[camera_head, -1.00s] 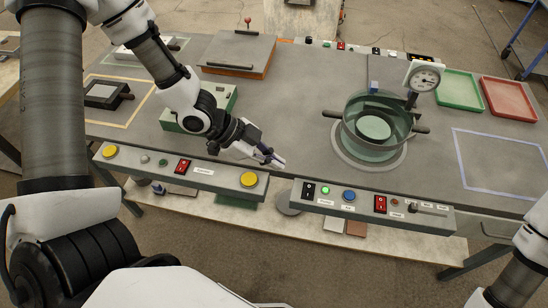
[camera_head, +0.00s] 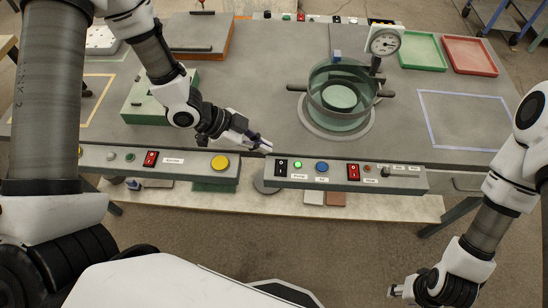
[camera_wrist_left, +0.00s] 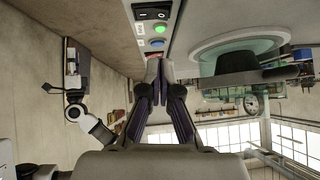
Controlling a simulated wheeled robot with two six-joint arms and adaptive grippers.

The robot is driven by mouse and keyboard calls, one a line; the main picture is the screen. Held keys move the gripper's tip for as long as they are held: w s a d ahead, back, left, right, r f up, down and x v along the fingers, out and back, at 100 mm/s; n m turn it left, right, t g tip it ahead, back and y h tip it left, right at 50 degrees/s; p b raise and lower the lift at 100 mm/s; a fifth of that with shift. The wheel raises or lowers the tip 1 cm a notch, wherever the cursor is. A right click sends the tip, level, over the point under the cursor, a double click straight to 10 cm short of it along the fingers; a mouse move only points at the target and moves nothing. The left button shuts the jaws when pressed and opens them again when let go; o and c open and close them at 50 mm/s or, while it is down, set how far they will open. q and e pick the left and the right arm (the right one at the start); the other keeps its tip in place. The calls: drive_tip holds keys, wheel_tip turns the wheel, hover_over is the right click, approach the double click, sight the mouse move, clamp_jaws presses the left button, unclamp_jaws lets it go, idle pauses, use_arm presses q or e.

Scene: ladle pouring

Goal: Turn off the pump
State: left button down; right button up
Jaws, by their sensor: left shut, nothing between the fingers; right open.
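The right control panel (camera_head: 400,182) runs along the table's front edge. It carries a black rocker switch (camera_head: 281,167), a lit green light (camera_head: 298,165), a blue button (camera_head: 322,167) and a red rocker switch (camera_head: 353,172). The labels are too small to read surely. My left gripper (camera_head: 265,146) is shut and empty, just behind the panel's left end, apart from the black switch. In the left wrist view its fingers (camera_wrist_left: 158,80) point toward the panel; the black switch (camera_wrist_left: 152,13) and green light (camera_wrist_left: 161,28) show beyond them. My right gripper (camera_head: 394,290) is open and empty at the lower right.
A glass vessel (camera_head: 340,118) with side handles and a dial gauge (camera_head: 385,41) stand behind the panel. A left panel (camera_head: 193,172) has a yellow button (camera_head: 220,162). Green (camera_head: 423,52) and red (camera_head: 470,56) trays lie at the back right. The blue-outlined area is bare.

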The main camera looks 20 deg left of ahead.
sight(283, 164)
use_arm(q)
drive_tip(key=x, duration=0.4)
wheel_tip(283, 164, down, 3)
drive_tip(key=shift+w+f+p, duration=0.2)
drive_tip(key=shift+p, duration=0.3)
drive_tip(key=shift+a+f, duration=0.1)
drive_tip(key=shift+f, duration=0.25)
drive_tip(key=shift+f, duration=0.15)
